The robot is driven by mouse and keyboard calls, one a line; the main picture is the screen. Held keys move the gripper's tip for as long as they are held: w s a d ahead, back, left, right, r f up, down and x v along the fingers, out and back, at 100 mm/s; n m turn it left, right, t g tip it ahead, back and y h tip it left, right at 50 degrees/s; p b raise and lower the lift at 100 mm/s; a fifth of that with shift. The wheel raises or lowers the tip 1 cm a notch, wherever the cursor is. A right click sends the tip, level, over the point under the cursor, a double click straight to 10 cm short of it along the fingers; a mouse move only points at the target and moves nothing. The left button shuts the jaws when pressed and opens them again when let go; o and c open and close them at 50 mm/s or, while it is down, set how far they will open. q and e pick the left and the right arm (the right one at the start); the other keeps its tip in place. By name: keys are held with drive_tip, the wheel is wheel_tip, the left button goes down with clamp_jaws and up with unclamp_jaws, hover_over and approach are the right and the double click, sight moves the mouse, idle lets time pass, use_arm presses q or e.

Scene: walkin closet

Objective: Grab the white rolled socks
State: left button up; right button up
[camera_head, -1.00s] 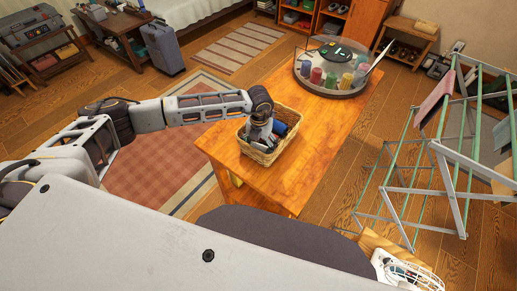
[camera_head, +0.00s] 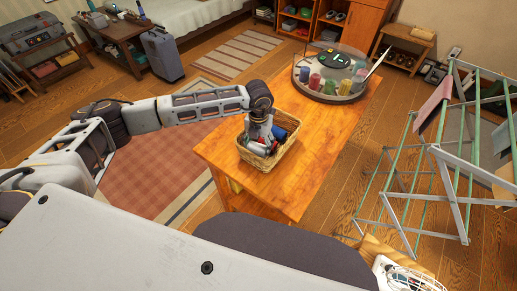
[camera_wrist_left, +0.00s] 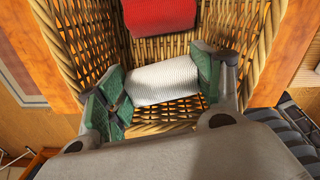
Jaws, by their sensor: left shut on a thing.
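The white rolled socks (camera_wrist_left: 163,83) lie between the two green-padded fingers of my left gripper (camera_wrist_left: 158,88) in the left wrist view. The gripper is shut on them, with a finger at each end of the roll. The socks are inside the wicker basket (camera_wrist_left: 263,22), close above its woven bottom; whether they touch it I cannot tell. In the head view my left gripper (camera_head: 258,143) reaches down into the basket (camera_head: 262,165), and the socks are hard to make out there. My right gripper is not in view.
A red roll (camera_wrist_left: 158,14) lies in the basket beyond the socks, and a blue roll (camera_head: 284,122) shows in the head view. The basket stands on a wooden table (camera_head: 320,125). A round organizer (camera_head: 330,80) stands at its far end. A drying rack (camera_head: 440,150) stands right.

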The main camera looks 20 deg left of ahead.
sight(259, 143)
use_arm(q)
wheel_tip(259, 143, up, 5)
drive_tip(key=shift+r+b, duration=0.15)
drive_tip(key=shift+b, duration=0.2)
drive_tip(key=shift+r, duration=0.3)
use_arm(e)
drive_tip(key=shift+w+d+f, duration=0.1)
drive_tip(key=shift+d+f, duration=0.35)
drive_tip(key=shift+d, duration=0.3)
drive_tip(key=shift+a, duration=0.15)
